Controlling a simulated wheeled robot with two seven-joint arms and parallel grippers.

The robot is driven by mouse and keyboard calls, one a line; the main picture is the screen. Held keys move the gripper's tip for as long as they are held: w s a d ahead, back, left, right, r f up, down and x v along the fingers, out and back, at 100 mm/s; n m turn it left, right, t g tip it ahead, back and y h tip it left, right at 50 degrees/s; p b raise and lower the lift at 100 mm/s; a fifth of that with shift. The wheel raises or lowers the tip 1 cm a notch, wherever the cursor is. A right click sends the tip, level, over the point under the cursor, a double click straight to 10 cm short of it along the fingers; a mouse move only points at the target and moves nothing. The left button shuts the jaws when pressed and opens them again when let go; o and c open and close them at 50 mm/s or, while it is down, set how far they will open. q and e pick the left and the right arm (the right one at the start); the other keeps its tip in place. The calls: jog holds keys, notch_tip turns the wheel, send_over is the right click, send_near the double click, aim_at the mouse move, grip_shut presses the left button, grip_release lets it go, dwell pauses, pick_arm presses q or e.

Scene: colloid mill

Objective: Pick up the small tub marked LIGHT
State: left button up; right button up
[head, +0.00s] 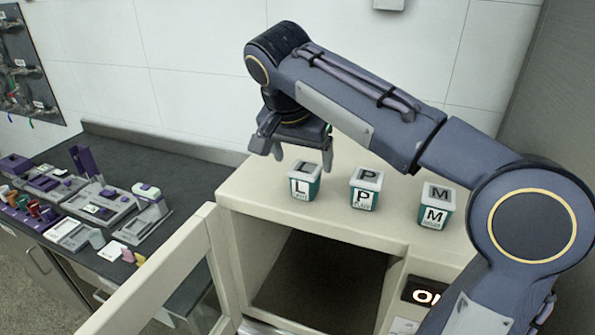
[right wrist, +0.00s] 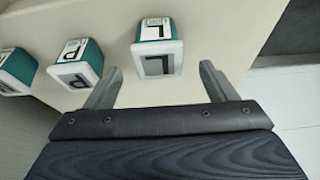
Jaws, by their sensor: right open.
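Three small tubs with teal bodies and white lids stand in a row on top of a cream cabinet (head: 262,192). The tub marked L (head: 305,181) is at the left end of the row; its smaller lettering is too small to read. In the right wrist view the L tub (right wrist: 158,48) lies ahead of the fingers, roughly between their lines. My right gripper (head: 292,150) is open and empty, pointing down just behind and above the L tub, apart from it as far as I can tell. My left gripper is not in view.
The P tub (head: 366,188) and the M tub (head: 435,207) stand to the right of the L tub, with gaps between. The cabinet's door (head: 165,280) stands open at the front. A dark counter (head: 185,185) with several devices is at the left. A tiled wall (head: 180,50) is behind.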

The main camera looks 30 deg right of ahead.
aim_at(305, 168)
jog(key=shift+d+f, duration=0.35)
jog(key=shift+f, duration=0.55)
jog(key=shift+p+x, duration=0.45)
jog(key=shift+x, duration=1.9)
jog(key=shift+w, duration=0.1)
jog(key=c, duration=1.2)
